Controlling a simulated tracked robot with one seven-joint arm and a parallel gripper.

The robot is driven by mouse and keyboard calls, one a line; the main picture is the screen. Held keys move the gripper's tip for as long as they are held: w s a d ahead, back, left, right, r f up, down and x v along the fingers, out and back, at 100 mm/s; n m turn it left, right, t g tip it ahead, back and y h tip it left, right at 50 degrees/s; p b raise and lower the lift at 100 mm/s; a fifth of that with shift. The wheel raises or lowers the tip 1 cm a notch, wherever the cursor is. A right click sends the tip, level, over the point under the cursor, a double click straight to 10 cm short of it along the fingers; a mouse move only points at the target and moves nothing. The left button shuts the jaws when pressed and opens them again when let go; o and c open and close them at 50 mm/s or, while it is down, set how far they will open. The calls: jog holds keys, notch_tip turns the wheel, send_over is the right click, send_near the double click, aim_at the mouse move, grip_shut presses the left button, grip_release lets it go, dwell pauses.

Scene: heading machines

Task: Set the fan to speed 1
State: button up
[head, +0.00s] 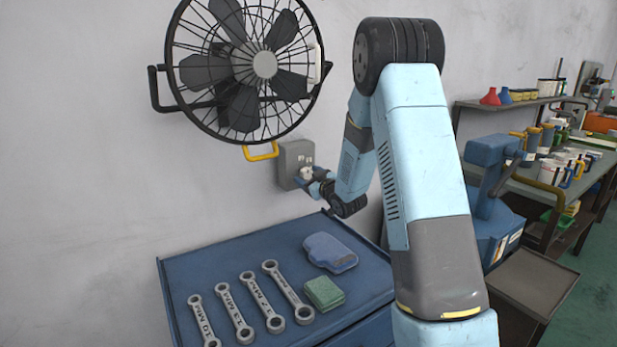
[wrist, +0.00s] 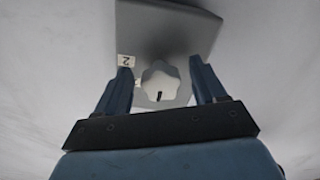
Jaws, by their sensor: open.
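The black wall fan (head: 250,68) hangs above a blue cabinet in the head view. Its grey control box (head: 288,160) is on the wall below it. A white lobed knob (wrist: 160,82) sits on the box face (wrist: 165,30) in the wrist view, with a dark pointer mark toward the bottom of the picture. A label reading 2 (wrist: 126,61) is at the knob's upper left, and another label is partly hidden beside the knob. My gripper (wrist: 164,75) is open, with one finger on each side of the knob and gaps visible. In the head view my gripper (head: 313,178) is at the box.
The blue cabinet top (head: 240,262) below holds several wrenches (head: 240,305), a blue item (head: 330,252) and a green cloth (head: 324,293). A workbench with bottles and cans stands at the right.

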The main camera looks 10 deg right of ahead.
jog(key=shift+w+a, duration=0.15)
jog(key=shift+w, duration=0.35)
jog(key=shift+c, duration=0.5)
jog(key=c, duration=1)
jog(key=shift+o, duration=0.2)
jog(key=shift+m, duration=0.4)
jog(key=m, duration=0.3)
jog(key=shift+m, duration=0.4)
jog(key=shift+a+m, duration=0.1)
jog(key=shift+m, duration=1.9)
